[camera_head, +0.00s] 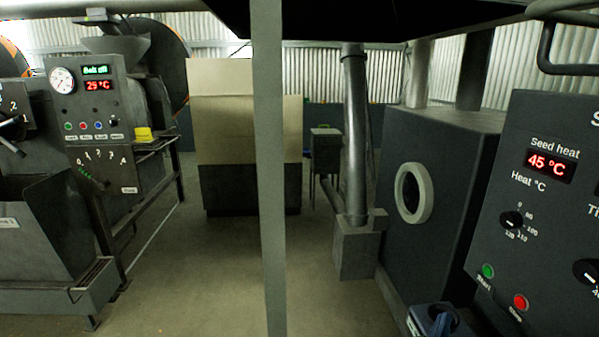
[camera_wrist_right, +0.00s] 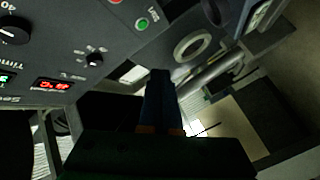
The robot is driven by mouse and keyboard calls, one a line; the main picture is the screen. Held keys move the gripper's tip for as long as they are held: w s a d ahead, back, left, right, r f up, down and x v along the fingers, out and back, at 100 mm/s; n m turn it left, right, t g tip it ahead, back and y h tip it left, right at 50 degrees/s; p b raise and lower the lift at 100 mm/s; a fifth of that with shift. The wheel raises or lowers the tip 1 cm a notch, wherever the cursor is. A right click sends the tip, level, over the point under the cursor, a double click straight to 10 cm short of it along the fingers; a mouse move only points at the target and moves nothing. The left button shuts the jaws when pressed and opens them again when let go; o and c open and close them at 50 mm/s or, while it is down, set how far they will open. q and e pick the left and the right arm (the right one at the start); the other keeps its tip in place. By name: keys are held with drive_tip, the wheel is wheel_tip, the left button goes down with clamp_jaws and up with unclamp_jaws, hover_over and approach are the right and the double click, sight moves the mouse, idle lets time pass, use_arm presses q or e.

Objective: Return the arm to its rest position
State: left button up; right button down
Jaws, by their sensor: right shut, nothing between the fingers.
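My right gripper (camera_head: 441,321) shows only in part at the bottom edge of the head view, in front of the dark machine with the round port. In the right wrist view the gripper's blue-black fingers (camera_wrist_right: 160,88) point up the picture. They are together with nothing between them. The heater control panel (camera_head: 540,190) is at the right of the head view, with a red 45 °C display, a heat knob, and a green and a red button. The same panel (camera_wrist_right: 60,45) fills the upper left of the wrist view, apart from the fingers. My left gripper is not in view.
A grey vertical post (camera_head: 268,170) crosses the middle of the head view. The dark machine (camera_head: 450,190) has a pale ring (camera_head: 425,193). A screw press with a gauge panel (camera_head: 88,100) stands at left. A beige cabinet (camera_head: 222,105) is behind. Open floor (camera_head: 200,270) lies between.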

wheel_tip(320, 180, down, 12)
drive_tip(key=a+n+g+y, duration=0.1)
drive_tip(key=a+n+y, duration=0.1)
drive_tip(key=n+y, duration=0.15)
drive_tip(key=s+a+f+g+y, duration=0.2)
drive_tip(key=s+f, duration=0.2)
drive_tip(key=f, duration=0.5)
drive_tip(key=s+a+f+g+y, duration=0.25)
drive_tip(key=s+f, duration=0.25)
drive_tip(key=f, duration=0.3)
drive_tip(key=s+f+m+g+y, duration=0.1)
drive_tip(key=s+f+g, duration=0.1)
drive_tip(key=s+f, duration=0.3)
drive_tip(key=s+a+f+m+g+y, duration=0.1)
drive_tip(key=s+f, duration=0.4)
drive_tip(key=s, duration=0.9)
drive_tip(key=s+f+m+g+y, duration=0.1)
drive_tip(key=s+f+g, duration=0.2)
drive_tip(key=s, duration=0.6)
wheel_tip(320, 180, down, 2)
drive_tip(key=shift+s+a+f+g, duration=0.1)
drive_tip(key=shift+s+a+g, duration=0.1)
drive_tip(key=shift+a+g, duration=0.15)
